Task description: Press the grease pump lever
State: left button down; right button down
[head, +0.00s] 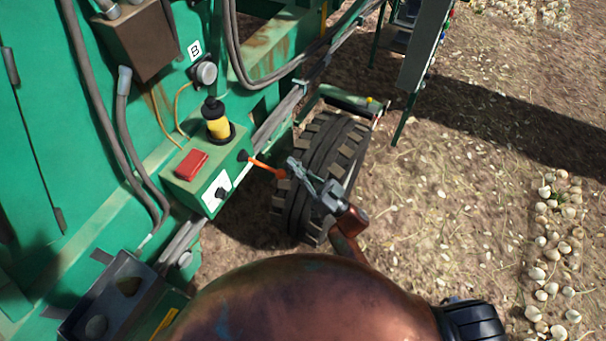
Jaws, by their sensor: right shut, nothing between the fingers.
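The grease pump lever (265,167) is an orange rod with a dark base. It sticks out to the right from a green box (206,192) on the machine's side and tilts slightly down. A yellow cylinder with a black cap (217,121) stands on top of the box. My right gripper (291,168) is shut and empty, its fingertips at the lever's outer end. I cannot tell whether they touch it. My left gripper is not in view.
A large tyre (322,165) stands behind my right gripper. Hoses run along the green machine wall. Onions (554,240) lie on the soil at right.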

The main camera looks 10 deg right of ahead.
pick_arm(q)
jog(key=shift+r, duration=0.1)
pick_arm(e)
jog(key=f, duration=0.2)
jog(key=a+f, duration=0.1)
jog(key=f, duration=0.1)
jog(key=shift+s+r, duration=0.1)
